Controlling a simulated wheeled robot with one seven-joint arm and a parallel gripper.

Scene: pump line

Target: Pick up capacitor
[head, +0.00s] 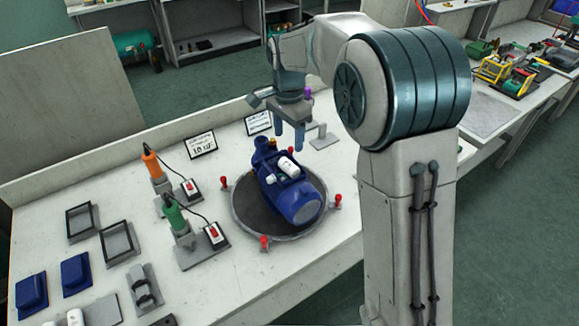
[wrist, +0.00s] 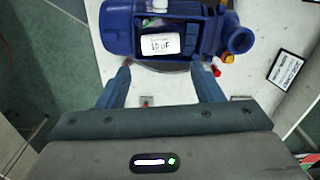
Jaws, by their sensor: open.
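A white capacitor (head: 288,166) sits in the open top of the blue pump (head: 300,205), which lies on a round dark turntable (head: 245,222) on the bench. In the wrist view the capacitor (wrist: 160,44) shows a label that seems to read 10 uF, inside the pump's blue housing (wrist: 120,28). My gripper (head: 289,139) is open and empty, above and behind the pump in the head view. In the wrist view the fingers (wrist: 160,70) are spread, with the capacitor ahead between their tips and apart from them. Another white cylinder (head: 75,318) stands at the bottom left, partly cut off.
Red clamps (head: 264,243) stand around the turntable. Orange (head: 152,164) and green (head: 174,214) tools stand on holders to its left. Two label signs (head: 201,145) stand behind. Frames (head: 117,242) and blue covers (head: 75,273) lie at far left. The front right of the bench is clear.

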